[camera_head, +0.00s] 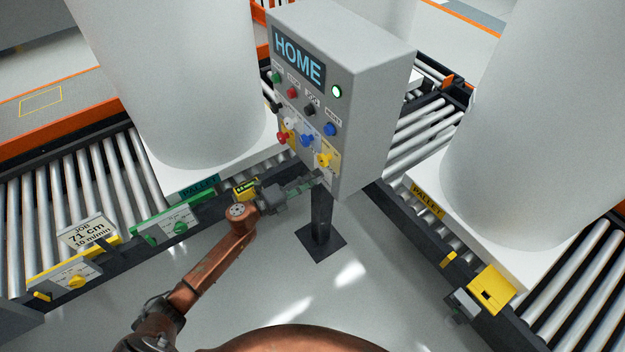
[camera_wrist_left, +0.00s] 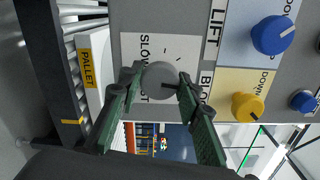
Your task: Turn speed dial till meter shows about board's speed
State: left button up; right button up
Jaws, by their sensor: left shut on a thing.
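The board (camera_head: 88,232) at left reads "JOB 71 cm 10 m/min". A small yellow-framed meter (camera_head: 245,187) with a lit display sits on the conveyor edge; its figure is too small to read. The grey round speed dial (camera_wrist_left: 160,82) has a dark pointer mark and a "SLOW" label beside it. My left gripper (camera_head: 318,178) is at the lower edge of the control box (camera_head: 370,110), its green fingers on either side of the dial (camera_wrist_left: 160,88) and shut on it. I cannot make out the dial in the head view. My right gripper is not in view.
The box shows "HOME" and a lit green lamp (camera_head: 337,91). A blue knob (camera_wrist_left: 272,35) and a yellow knob (camera_wrist_left: 247,106) are close to the dial. White tanks (camera_head: 185,80) on pallets stand on roller conveyors at both sides. The floor around the post (camera_head: 320,215) is clear.

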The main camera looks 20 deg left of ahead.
pick_arm(q)
jog(key=shift+m+b, duration=0.4)
jog(key=shift+m, duration=0.6)
jog(key=o, duration=1.2)
jog(key=shift+c, duration=0.2)
jog(key=v, duration=1.2)
jog(key=shift+a, duration=0.1)
